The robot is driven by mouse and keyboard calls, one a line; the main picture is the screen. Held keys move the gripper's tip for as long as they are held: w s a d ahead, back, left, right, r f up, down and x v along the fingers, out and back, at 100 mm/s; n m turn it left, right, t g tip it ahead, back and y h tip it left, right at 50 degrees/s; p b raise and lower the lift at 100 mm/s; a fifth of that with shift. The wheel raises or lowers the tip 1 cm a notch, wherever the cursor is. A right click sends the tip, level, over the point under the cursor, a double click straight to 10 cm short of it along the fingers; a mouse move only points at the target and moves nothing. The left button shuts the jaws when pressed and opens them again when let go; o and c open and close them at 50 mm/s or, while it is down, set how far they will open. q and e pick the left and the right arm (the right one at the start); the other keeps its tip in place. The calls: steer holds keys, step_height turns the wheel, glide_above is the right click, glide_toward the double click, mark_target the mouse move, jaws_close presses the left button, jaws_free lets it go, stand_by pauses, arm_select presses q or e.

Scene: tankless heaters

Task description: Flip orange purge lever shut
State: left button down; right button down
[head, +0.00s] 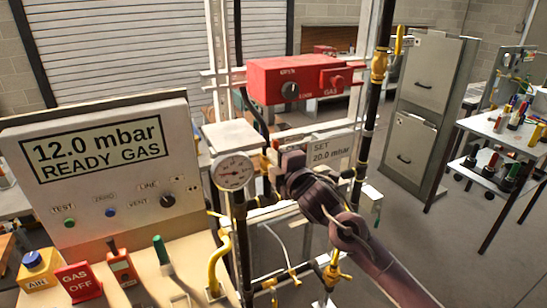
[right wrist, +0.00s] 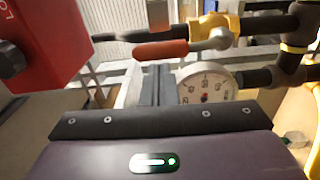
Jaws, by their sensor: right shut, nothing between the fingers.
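The orange purge lever (right wrist: 160,50) shows in the right wrist view as a red-orange sleeve on a metal arm. It runs sideways from a yellow valve body (right wrist: 228,28), just beyond my right fingertips. My right gripper (right wrist: 156,75) is shut and empty, its fingers pointing at the lever; I cannot tell whether they touch. In the head view my right gripper (head: 286,158) is between the round gauge (head: 234,171) and the "SET 20.0 mbar" plate (head: 333,150). It hides most of the valve area there, and I cannot make out the lever. My left gripper is out of view.
A red gas box (head: 300,80) hangs above my right gripper and fills the upper left of the wrist view. Black pipes (head: 368,130) stand close to its right. A panel reading "12.0 mbar READY GAS" (head: 105,165) is at the left.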

steer(key=shift+w+d+r+m, duration=0.1)
steer(key=shift+d+m, duration=0.2)
steer(key=shift+m, duration=0.2)
steer(key=w+d+f+m, duration=0.1)
steer(key=d+m, duration=0.1)
steer(key=m, duration=0.3)
steer(key=w+d+f+m, duration=0.1)
steer(key=d+f+m, duration=0.1)
steer(key=m, duration=0.3)
steer(key=w+d+f+m+p, duration=0.1)
steer(key=d+f+m, duration=0.1)
steer(key=d+m, duration=0.2)
steer(key=shift+f+m, duration=0.25)
steer(key=shift+m, duration=0.65)
steer(key=shift+d+f, duration=0.1)
steer(key=shift+w, duration=0.1)
